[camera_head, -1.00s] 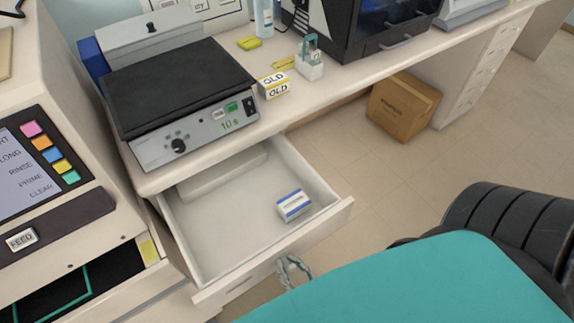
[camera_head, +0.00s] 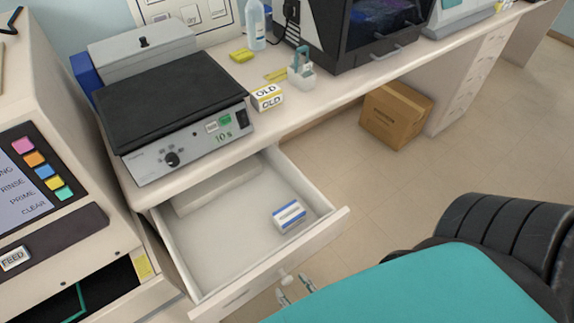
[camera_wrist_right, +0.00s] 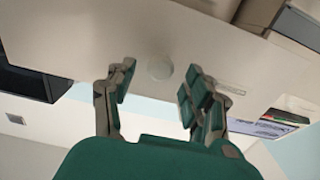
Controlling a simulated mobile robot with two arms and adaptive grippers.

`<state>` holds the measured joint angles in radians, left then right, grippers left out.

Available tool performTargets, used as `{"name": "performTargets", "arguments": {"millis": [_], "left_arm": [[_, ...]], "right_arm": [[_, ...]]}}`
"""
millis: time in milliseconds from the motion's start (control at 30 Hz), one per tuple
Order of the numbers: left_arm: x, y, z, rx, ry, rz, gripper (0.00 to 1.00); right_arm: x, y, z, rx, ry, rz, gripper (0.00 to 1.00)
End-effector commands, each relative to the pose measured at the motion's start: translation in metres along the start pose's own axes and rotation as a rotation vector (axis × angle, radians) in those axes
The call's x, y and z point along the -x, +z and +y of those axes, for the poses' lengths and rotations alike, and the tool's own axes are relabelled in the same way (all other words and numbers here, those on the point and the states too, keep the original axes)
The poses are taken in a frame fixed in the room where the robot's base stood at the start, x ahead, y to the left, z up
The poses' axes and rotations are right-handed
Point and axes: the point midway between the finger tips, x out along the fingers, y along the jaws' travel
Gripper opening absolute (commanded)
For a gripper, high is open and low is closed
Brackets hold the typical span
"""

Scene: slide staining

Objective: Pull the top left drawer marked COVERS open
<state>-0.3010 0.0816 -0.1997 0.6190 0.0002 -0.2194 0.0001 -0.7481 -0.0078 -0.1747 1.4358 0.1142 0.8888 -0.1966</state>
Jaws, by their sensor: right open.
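The drawer (camera_head: 215,242) under the worktop on the left stands pulled out, its inside in plain view. It holds a small white and blue box (camera_head: 289,216) and a long pale box (camera_head: 216,186) at the back. A round knob (camera_head: 286,280) sits on its front panel (camera_head: 262,268); the label there is not readable. My right gripper (camera_head: 295,290) is just in front of the knob, apart from it. In the right wrist view the fingers (camera_wrist_right: 155,92) are open, with the knob (camera_wrist_right: 159,67) beyond and between them. My left gripper is not in view.
A hot plate (camera_head: 178,105) stands on the worktop above the drawer. An OLD box (camera_head: 267,97) and a small rack (camera_head: 301,72) stand to its right. A staining machine (camera_head: 50,190) is at left.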

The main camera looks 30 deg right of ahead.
Motion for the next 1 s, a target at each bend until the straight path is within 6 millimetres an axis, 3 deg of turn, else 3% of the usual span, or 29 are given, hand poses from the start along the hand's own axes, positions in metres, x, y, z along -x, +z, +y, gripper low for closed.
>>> {"name": "performTargets", "arguments": {"millis": [200, 400, 1000], "left_arm": [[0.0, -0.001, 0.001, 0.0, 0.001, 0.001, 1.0], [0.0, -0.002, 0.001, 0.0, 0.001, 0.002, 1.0], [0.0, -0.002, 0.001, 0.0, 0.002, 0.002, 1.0]], "right_arm": [[0.05, 0.001, 0.0, 0.0, -0.001, -0.005, 0.53], [0.076, 0.001, 0.0, 0.0, -0.002, -0.003, 0.53], [0.084, 0.0, 0.0, 0.0, -0.001, 0.0, 0.53]]}}
